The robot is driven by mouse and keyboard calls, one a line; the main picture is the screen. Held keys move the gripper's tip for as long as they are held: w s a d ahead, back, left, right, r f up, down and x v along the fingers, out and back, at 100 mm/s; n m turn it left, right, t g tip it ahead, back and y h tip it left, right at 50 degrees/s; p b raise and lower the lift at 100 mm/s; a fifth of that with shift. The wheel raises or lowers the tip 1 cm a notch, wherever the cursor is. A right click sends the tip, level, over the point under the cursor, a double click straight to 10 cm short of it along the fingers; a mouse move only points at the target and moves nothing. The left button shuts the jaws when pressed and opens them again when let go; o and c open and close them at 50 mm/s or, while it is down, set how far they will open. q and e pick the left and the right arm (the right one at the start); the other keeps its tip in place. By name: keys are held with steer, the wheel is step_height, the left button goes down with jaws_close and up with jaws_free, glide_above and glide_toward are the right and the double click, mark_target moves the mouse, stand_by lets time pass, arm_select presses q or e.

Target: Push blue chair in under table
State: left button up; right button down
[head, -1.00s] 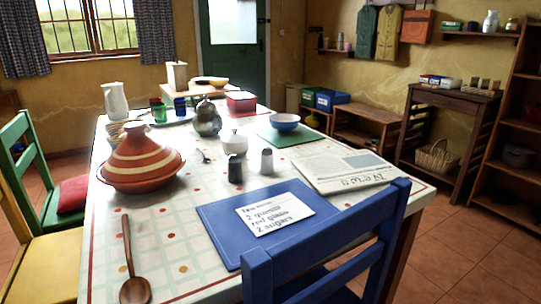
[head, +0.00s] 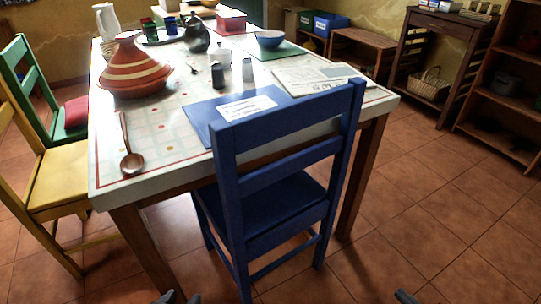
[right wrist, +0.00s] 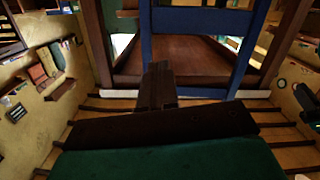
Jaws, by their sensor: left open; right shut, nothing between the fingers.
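The blue chair (head: 275,210) stands upright at the near end of the table (head: 150,190), its back towards me. The front of its seat reaches under the tabletop edge, while the backrest stands outside it. The chair's blue frame also shows at the top of the right wrist view (right wrist: 200,20). My left gripper (head: 181,298) is open at the bottom edge of the head view, left of the chair and apart from it. My right gripper (head: 405,296) is at the bottom edge, right of the chair, shut and empty. Its closed fingers show in the right wrist view (right wrist: 158,85).
A yellow chair (head: 60,180) and a green chair (head: 30,90) stand along the table's left side. A wooden spoon (head: 130,160), tagine (head: 135,70) and blue mat (head: 205,125) lie on the table. The tiled floor right of the blue chair is clear.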

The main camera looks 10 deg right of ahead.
steer(key=d+r, duration=0.2)
steer(key=d, duration=0.3)
steer(key=a+f+g+h, duration=0.15)
steer(key=a+g, duration=0.25)
steer(key=a, duration=1.2)
steer(key=s+a+r+n+g+h, duration=0.15)
steer(key=a+r, duration=0.25)
steer(key=r, duration=1)
steer(key=w+a+r+m, duration=0.1)
steer(key=a+r+m, duration=0.1)
steer(key=a+m, duration=0.55)
arm_select(q)
steer(key=s+a+r+y+p, duration=0.1)
steer(key=a+r+p, duration=0.3)
steer(key=r+p, duration=1)
steer(key=s+p, duration=0.1)
steer(key=p, duration=0.5)
steer(key=shift+p, duration=0.3)
arm_select(e)
step_height(320, 180, up, 13)
steer(key=s+d+n+h, duration=0.1)
steer(key=s+d, duration=0.1)
steer(key=shift+d+r+n+t+h, duration=0.2)
steer(key=shift+d+n+t+h, duration=0.1)
steer(key=shift+d+n+t, duration=0.1)
